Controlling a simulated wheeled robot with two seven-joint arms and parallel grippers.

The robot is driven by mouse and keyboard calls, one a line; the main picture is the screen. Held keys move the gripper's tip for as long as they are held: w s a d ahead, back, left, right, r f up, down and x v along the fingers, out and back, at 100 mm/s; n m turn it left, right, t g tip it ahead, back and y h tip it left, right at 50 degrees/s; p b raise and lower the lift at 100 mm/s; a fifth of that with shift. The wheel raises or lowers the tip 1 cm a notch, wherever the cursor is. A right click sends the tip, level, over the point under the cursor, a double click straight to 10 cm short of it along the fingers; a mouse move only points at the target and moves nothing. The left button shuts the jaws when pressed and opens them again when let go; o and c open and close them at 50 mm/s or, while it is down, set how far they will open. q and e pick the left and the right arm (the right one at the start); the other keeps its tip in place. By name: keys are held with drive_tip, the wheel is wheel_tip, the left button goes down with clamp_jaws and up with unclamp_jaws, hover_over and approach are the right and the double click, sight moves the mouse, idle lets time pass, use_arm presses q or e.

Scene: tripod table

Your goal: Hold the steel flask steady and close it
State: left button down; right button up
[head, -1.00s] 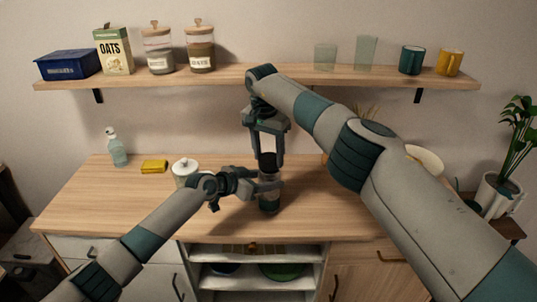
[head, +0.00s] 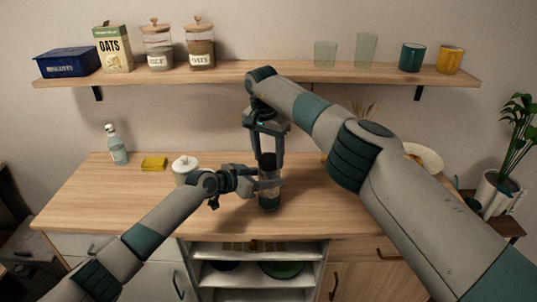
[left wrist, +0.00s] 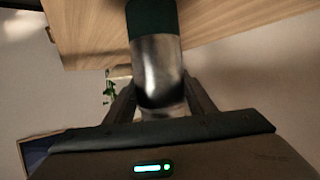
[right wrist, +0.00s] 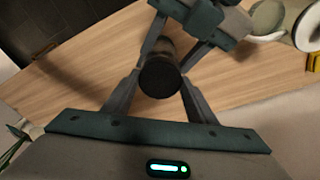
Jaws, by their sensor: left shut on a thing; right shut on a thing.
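The steel flask (head: 269,201) stands upright on the wooden counter, with a dark green base and a bare steel band. In the left wrist view its steel body (left wrist: 157,62) lies between my left fingers. My left gripper (head: 268,184) comes in from the left and is shut on the flask body. The dark cap (head: 267,162) is at the top of the flask; its round black top shows in the right wrist view (right wrist: 160,79). My right gripper (head: 267,150) points down from above and is shut on the cap. The fingers partly hide the joint between cap and flask.
A white lidded jar (head: 184,168) stands behind my left gripper. A yellow sponge (head: 154,164) and a clear bottle (head: 116,146) are farther left. A shelf (head: 270,72) with jars and cups runs above. The counter's front left is clear.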

drive_tip(key=m, duration=0.3)
drive_tip(key=o, duration=1)
drive_tip(key=shift+o, duration=0.2)
drive_tip(key=shift+r, duration=0.1)
drive_tip(key=shift+r, duration=2.2)
